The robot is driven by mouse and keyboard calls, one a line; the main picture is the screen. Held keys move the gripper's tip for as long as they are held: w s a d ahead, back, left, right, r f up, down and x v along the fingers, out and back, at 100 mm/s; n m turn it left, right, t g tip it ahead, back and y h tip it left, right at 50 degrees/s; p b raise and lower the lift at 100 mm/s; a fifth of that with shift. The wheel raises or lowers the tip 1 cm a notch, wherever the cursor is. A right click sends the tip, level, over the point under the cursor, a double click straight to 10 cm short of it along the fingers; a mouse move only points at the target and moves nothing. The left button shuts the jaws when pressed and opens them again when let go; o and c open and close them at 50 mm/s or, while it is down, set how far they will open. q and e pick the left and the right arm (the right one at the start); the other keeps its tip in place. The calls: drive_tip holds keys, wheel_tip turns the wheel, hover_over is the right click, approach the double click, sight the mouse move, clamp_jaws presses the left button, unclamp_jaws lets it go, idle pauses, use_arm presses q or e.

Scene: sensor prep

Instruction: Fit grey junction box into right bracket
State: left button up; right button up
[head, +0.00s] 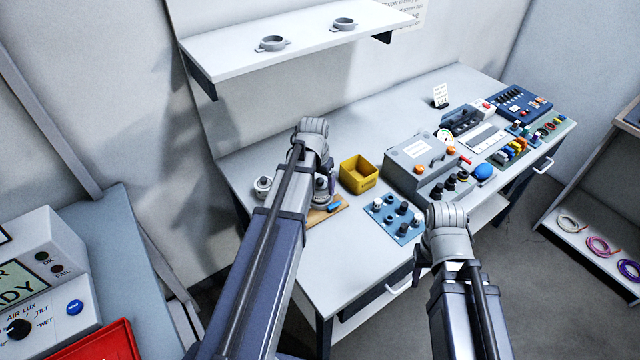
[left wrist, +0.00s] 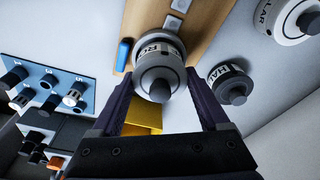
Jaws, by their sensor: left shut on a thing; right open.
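My left gripper (left wrist: 160,105) is shut on a grey round housing (left wrist: 160,68) with a dark knob and a label starting "RO", over a wooden board (left wrist: 195,28). In the head view my arm partly hides the left gripper and this housing (head: 323,189). I cannot tell by shape which is the junction box. Two grey ring brackets with ears sit on the shelf, the right one (head: 344,24) empty. My right gripper (head: 420,262) is open at the desk's front edge.
The white shelf (head: 250,25) hangs above the desk's back. A yellow bin (head: 360,174), a blue knob panel (head: 388,220) and a grey control box (head: 405,165) stand right of my left gripper. The desk behind the bin is clear.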

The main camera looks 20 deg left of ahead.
use_arm(q)
drive_tip(key=shift+f+b, duration=0.75)
drive_tip(key=shift+b, duration=0.05)
idle(0.5)
drive_tip(key=o, duration=1)
drive_tip(key=shift+r, duration=0.1)
drive_tip(key=shift+r+p, duration=3.5)
drive_tip(key=shift+p, duration=0.1)
